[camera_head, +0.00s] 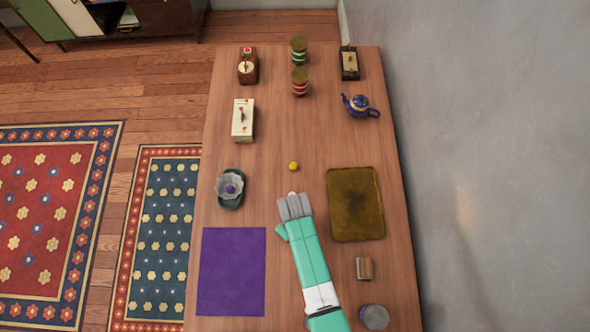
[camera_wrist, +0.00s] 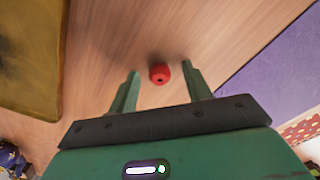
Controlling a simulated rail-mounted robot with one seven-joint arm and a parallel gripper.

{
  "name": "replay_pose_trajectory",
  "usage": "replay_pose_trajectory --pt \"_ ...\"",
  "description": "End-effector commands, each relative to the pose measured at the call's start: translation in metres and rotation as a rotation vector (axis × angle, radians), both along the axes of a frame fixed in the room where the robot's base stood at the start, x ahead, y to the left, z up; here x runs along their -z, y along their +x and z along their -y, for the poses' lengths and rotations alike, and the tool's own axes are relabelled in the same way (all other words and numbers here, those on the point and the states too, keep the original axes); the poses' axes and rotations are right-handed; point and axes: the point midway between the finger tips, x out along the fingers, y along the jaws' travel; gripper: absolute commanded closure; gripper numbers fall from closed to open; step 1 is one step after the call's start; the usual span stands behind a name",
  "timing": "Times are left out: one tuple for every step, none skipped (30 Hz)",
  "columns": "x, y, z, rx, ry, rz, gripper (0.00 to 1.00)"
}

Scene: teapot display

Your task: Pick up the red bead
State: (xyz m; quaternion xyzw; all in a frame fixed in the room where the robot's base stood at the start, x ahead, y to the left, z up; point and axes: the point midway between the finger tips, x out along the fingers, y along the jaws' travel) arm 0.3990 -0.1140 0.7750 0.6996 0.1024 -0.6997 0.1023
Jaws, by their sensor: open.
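The red bead (camera_wrist: 159,74) lies on the wooden table in the wrist view, a small round bead with a dark hole. My gripper (camera_wrist: 160,69) is open, and its two green fingers show on either side of the bead in the picture, with gaps on both sides. I cannot tell how far the fingertips are above the table. In the head view my gripper (camera_head: 294,207) is over the middle of the table, left of the gold-brown tray. The red bead is hidden there by my arm.
A yellow bead (camera_head: 293,166) lies beyond my gripper. The gold-brown tray (camera_head: 337,190) is to the right, a purple mat (camera_head: 232,272) front left, and a flower-like cup (camera_head: 229,185) on a green dish left. A wooden block (camera_head: 365,268) is front right. A blue teapot (camera_head: 362,107) and several boxes stand farther back.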

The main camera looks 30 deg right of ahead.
Motion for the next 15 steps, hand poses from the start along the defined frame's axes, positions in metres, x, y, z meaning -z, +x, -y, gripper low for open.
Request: replay_pose_trajectory --pt "-0.0006 0.0002 0.0 0.0 0.0 0.0 0.51" --pt "-0.0007 0.0001 0.0001 0.0 0.0 0.0 0.51" --pt "-0.0007 0.0001 0.0001 0.0 0.0 0.0 0.53" --pt "-0.0007 0.0001 0.0 0.0 0.0 0.0 0.59" --pt "-0.0008 0.0001 0.0001 0.0 0.0 0.0 0.65" --pt "-0.0008 0.0001 0.0001 0.0 0.0 0.0 0.72" --pt "-0.0008 0.0001 0.0001 0.0 0.0 0.0 0.78" --pt "-0.0008 0.0001 0.0 0.0 0.0 0.0 0.84" --pt "-0.0008 0.0001 0.0001 0.0 0.0 0.0 0.92" --pt "-0.0008 0.0 0.0 0.0 0.0 0.0 0.98" --pt "-0.0008 0.0001 0.0 0.0 0.0 0.0 0.98" --pt "-0.0009 0.0001 0.0 0.0 0.0 0.0 0.98" --pt "-0.0009 0.0001 0.0001 0.0 0.0 0.0 0.99" --pt "-0.0009 0.0001 0.0001 0.0 0.0 0.0 0.99" --pt "-0.0009 0.0 0.0001 0.0 0.0 0.0 0.99"
